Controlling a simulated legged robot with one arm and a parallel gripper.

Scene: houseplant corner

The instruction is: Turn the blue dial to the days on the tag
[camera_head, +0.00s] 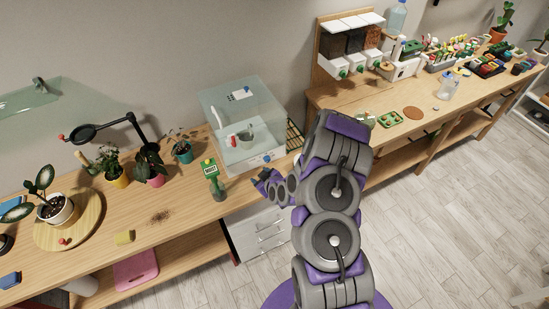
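A clear box (238,108) with a white base stands on the wooden bench near the centre. A small blue knob (267,157), which looks like the dial, is on the front right of the base; its setting is too small to read. A small white tag (241,94) with dark marks is on the box's upper part; its writing cannot be read. My gripper (262,177) is just below the blue knob in the picture, near the bench's front edge, and seems apart from it. Its fingers are small and partly dark, so I cannot tell whether they are open.
White drawers (256,232) are below the bench. Dispensers (350,52) stand on the right bench.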

